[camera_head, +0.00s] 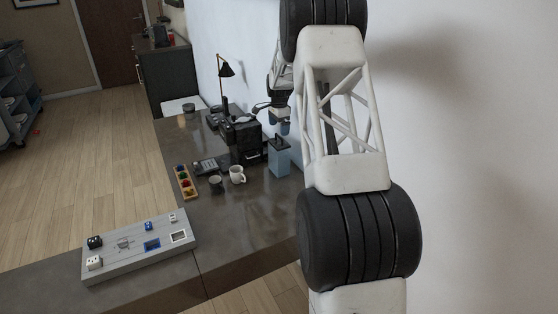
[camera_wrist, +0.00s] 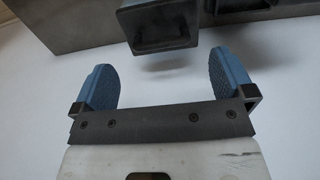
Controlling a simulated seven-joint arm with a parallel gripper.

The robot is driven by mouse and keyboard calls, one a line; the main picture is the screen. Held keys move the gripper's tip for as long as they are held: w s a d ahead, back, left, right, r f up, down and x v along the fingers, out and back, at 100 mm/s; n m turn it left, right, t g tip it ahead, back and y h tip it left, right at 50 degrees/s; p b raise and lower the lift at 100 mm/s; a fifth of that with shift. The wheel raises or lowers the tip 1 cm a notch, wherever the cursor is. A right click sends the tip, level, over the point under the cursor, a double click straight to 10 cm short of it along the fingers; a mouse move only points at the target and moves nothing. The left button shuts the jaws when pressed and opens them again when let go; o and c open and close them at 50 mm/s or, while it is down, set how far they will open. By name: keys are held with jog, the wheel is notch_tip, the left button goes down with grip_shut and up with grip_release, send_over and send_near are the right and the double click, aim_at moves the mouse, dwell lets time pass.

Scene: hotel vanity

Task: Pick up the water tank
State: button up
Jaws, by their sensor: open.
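A black coffee machine (camera_head: 243,140) stands on the dark counter near the wall. In the wrist view a dark box-shaped part with a recessed end (camera_wrist: 160,32) shows ahead of my gripper; it may be the water tank, but I cannot tell for sure. My gripper (camera_head: 280,120) is at the right of the machine, above the counter, partly hidden by my arm. Its blue fingers (camera_wrist: 165,85) are wide apart and empty. The dark part lies beyond and between the fingertips, with clear gaps on both sides.
A light blue box with a dark top (camera_head: 279,160) stands just below my gripper. A black lamp (camera_head: 225,72), a white mug (camera_head: 237,175), a grey cup (camera_head: 215,184) and a colourful tray (camera_head: 184,182) are nearby. The white wall (camera_head: 480,150) is close on the right.

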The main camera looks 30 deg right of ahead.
aim_at(279, 136)
jog(key=shift+f, duration=0.4)
jog(key=shift+f, duration=0.1)
jog(key=shift+f, duration=2.45)
jog(key=shift+c, duration=0.3)
jog(key=c, duration=1.5)
jog(key=shift+r, duration=0.2)
